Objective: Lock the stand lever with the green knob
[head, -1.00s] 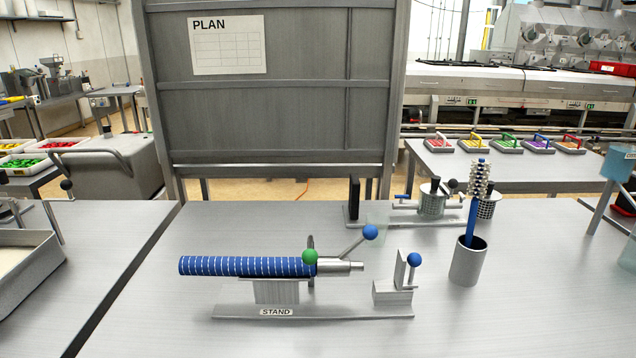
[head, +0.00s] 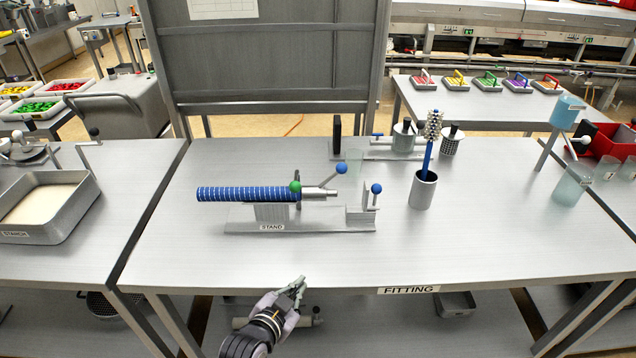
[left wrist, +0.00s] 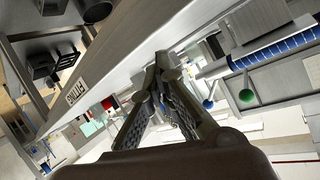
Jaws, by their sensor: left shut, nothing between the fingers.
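The stand (head: 340,222) is a grey metal base on the table, with a label on its front. A blue striped roll (head: 245,193) lies level on it. The green knob (head: 295,187) sits at the roll's right end; it also shows in the left wrist view (left wrist: 247,96). A blue ball knob (head: 341,169) tops a slanted lever to its right, and another blue knob (head: 376,188) stands on the upright at the stand's right end. My left gripper (head: 299,284) is shut and empty, in front of the table's front edge, apart from the stand. My right gripper is not in view.
A grey cup (head: 423,190) with a blue-handled brush stands right of the stand. Behind are metal pots (head: 404,138) and a dark upright block (head: 337,134). The table front between the stand and the FITTING label (head: 409,290) is clear. A starch tray (head: 45,208) stands left.

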